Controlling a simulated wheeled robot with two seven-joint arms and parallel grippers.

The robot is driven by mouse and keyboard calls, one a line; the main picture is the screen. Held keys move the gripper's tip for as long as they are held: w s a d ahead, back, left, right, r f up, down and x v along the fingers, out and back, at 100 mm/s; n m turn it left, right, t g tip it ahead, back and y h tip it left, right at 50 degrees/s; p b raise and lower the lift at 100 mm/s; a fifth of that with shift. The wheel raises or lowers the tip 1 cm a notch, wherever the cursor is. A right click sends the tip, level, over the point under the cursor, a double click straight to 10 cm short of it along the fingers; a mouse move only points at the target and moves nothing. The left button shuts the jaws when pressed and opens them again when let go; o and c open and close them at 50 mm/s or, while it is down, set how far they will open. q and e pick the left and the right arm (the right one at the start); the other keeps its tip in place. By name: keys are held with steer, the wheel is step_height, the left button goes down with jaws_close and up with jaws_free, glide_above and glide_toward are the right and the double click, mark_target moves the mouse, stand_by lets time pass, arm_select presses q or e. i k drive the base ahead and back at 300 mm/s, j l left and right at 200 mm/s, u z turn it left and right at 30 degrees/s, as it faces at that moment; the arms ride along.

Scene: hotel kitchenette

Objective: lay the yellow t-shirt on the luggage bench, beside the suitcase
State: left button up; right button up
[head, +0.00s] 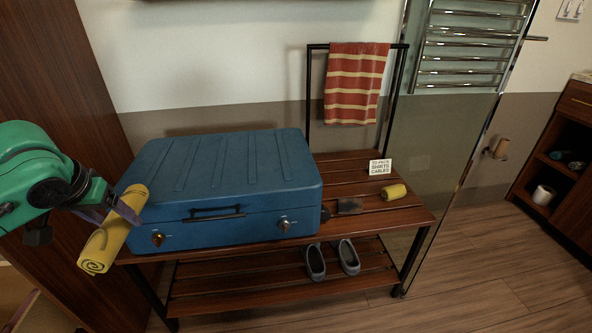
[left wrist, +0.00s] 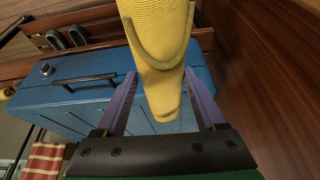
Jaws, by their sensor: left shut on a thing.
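The yellow t-shirt (head: 101,249) is rolled up and held by my left gripper (head: 122,207) at the left end of the bench. In the left wrist view the t-shirt (left wrist: 160,55) lies between the two purple fingers of my left gripper (left wrist: 162,100), which is shut on it. The roll hangs tilted by the suitcase's front left corner. The blue suitcase (head: 225,165) lies closed on the left part of the slatted luggage bench (head: 405,213). My right gripper is in neither view.
Right of the suitcase, the bench holds a small yellow roll (head: 394,192), a dark flat item (head: 348,206) and a white sign (head: 380,167). Bare slats lie around them. Grey shoes (head: 348,257) stand on the lower shelf. A striped towel (head: 355,85) hangs on the rail behind.

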mark_target(359, 181)
steer(key=i+l, duration=0.2)
steer(key=l, duration=0.2)
steer(key=i+l, duration=0.15)
steer(key=l, duration=0.25)
steer(key=i+l, duration=0.2)
steer(key=l, duration=0.15)
steer(key=i+l, duration=0.2)
steer(key=l, duration=0.2)
steer(key=i+l, duration=0.2)
steer(key=l, duration=0.2)
steer(key=i+l, duration=0.15)
steer(key=l, duration=0.25)
steer(key=i+l, duration=0.2)
steer(key=l, duration=0.2)
steer(key=i+l+u, duration=0.1)
steer(key=l, duration=0.25)
steer(key=i, duration=0.1)
